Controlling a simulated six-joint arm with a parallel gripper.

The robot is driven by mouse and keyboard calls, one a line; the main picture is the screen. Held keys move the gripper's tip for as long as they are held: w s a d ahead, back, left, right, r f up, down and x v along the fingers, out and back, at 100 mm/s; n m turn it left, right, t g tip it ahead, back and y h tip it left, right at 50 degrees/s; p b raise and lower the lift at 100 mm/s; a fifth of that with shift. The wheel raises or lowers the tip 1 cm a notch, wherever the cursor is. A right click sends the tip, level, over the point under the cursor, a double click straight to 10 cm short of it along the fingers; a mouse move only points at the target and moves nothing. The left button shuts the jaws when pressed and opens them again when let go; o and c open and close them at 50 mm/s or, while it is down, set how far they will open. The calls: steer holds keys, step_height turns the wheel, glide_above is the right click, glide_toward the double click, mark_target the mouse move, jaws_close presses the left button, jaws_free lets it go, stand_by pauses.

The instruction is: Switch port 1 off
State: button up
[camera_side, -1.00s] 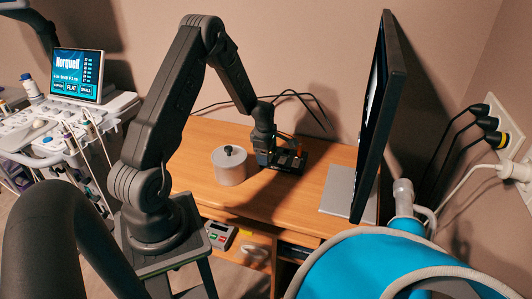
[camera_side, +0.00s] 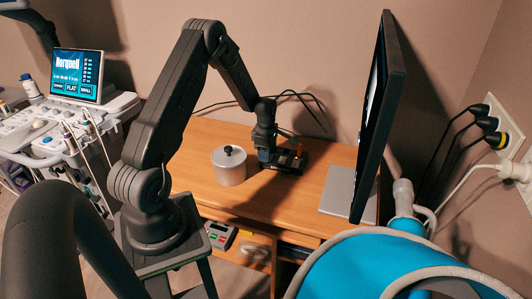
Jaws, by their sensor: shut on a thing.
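A low dark box (camera_side: 292,162) with cables behind it lies on the wooden desk near the wall; it appears to be the unit with the ports. A small orange part (camera_side: 299,149) stands up at its back right. My gripper (camera_side: 266,158) points down at the left end of the box and is shut on a small part there. The held part is hidden by the fingers and too small to make out. Port numbers and the switch's position cannot be read from here.
A grey metal canister (camera_side: 229,167) with a black knob stands left of my gripper. A monitor (camera_side: 379,115) on a flat base rises to the right. Black cables (camera_side: 300,95) loop behind the box. The front of the desk (camera_side: 262,207) is clear.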

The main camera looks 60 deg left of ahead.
steer(key=o, duration=0.9)
steer(key=shift+s+d+t+y, duration=0.1)
steer(key=shift+t+y, duration=0.3)
step_height(320, 180, up, 14)
steer(key=s+d, duration=0.1)
steer(key=shift+s+d+r+m+t+y, duration=0.1)
steer(key=shift+s+d+r+m+t, duration=0.4)
steer(key=shift+d+r+m, duration=1.8)
steer(key=shift+s+d+r+m+t+y, duration=0.1)
steer(key=shift+s+d+r+m+t, duration=0.45)
steer(key=shift+d+r+m, duration=1.8)
steer(key=shift+s+d+r+m+t+y, duration=0.15)
steer(key=shift+s+d+r+m, duration=1.1)
steer(key=shift+d, duration=1.95)
steer(key=shift+w+f+m, duration=0.2)
steer(key=shift+w+m, duration=0.1)
steer(key=shift+w, duration=0.15)
